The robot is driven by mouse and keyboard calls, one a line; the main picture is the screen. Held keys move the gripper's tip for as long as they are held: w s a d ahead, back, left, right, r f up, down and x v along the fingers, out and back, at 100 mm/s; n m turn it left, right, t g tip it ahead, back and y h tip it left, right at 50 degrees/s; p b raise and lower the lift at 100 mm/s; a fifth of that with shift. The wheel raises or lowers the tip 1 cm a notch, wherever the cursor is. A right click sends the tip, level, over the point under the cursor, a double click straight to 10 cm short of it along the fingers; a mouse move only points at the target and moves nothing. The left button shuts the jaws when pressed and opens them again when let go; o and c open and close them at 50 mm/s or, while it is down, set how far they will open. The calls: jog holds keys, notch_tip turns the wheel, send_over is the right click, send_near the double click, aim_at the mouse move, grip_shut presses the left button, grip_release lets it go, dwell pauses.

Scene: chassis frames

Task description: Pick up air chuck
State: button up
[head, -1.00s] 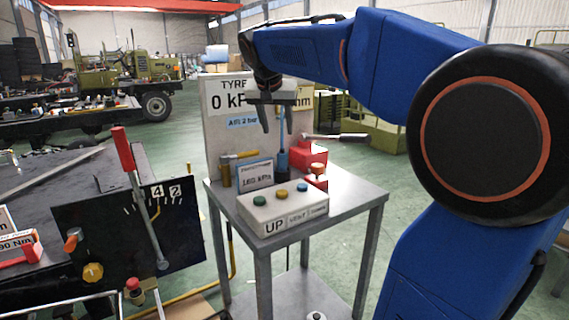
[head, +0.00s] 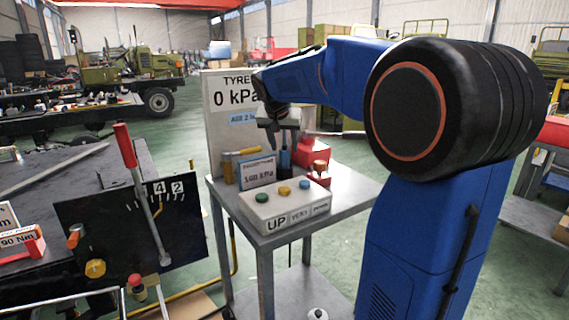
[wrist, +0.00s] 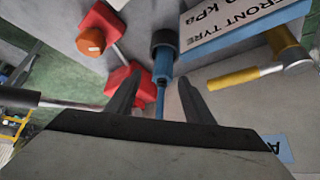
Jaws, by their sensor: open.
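The air chuck appears to be the blue tool with a black collar and a thin blue stem; it shows between the fingers in the wrist view (wrist: 163,62). In the head view it stands on the small grey table, partly hidden behind my gripper (head: 285,159). My gripper (head: 284,146) is open above it, fingers pointing down. In the wrist view my gripper (wrist: 160,84) has one finger on each side of the blue stem, with visible gaps. I cannot tell how deep the chuck sits between the fingers.
A pressure sign (head: 257,172), a yellow-handled hammer (head: 228,168) and a red block with an orange knob (head: 319,172) crowd the tool. A button box (head: 285,208) stands in front on the grey table (head: 352,194). A display board (head: 222,130) rises behind.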

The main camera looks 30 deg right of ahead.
aim_at(284, 150)
jog(key=shift+x, duration=2.65)
jog(key=shift+w+a, duration=0.15)
jog(key=shift+w, duration=0.05)
grip_shut()
jog(key=shift+r, duration=0.15)
